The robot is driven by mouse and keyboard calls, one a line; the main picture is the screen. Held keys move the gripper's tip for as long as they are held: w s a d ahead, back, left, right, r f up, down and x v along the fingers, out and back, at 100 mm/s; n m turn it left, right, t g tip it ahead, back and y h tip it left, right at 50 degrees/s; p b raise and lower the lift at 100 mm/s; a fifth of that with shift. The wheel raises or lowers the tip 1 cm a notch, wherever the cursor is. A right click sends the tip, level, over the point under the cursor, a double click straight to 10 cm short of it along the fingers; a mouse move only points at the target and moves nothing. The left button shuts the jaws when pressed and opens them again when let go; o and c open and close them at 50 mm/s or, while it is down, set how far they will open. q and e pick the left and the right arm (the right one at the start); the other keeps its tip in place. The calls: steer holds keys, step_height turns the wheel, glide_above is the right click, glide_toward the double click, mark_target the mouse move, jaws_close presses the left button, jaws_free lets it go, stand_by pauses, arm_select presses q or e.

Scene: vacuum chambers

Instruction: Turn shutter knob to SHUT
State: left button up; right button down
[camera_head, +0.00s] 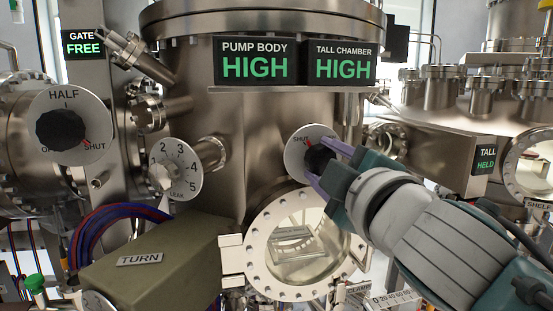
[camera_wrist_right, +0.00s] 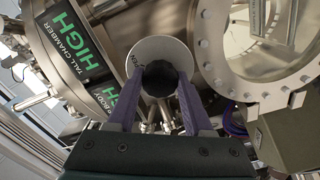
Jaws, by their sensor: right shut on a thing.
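A black knob (camera_head: 318,158) sits on a round white dial (camera_head: 293,154) on the front of the big steel chamber, above the round window. The word SHUT shows at the dial's upper left, with a small red mark close to it. In the right wrist view the knob (camera_wrist_right: 159,78) lies between the two fingertips (camera_wrist_right: 158,88). My left gripper is not in view.
Another black knob (camera_head: 60,130) is on a HALF/SHUT dial at the left, its red mark by SHUT. A numbered LEAK dial (camera_head: 189,184) and a TURN box (camera_head: 140,260) are nearby. The flanged window (camera_head: 252,262) lies just below. Screens (camera_head: 254,64) read HIGH.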

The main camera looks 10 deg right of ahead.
stand_by(0.5)
steer(key=shift+c, duration=1.5)
jaws_free()
steer(key=shift+s, duration=0.1)
steer(key=s+b, duration=0.2)
steer(key=s, duration=0.7)
steer(key=shift+s+d+b, duration=0.15)
steer(key=shift+s+b, duration=0.2)
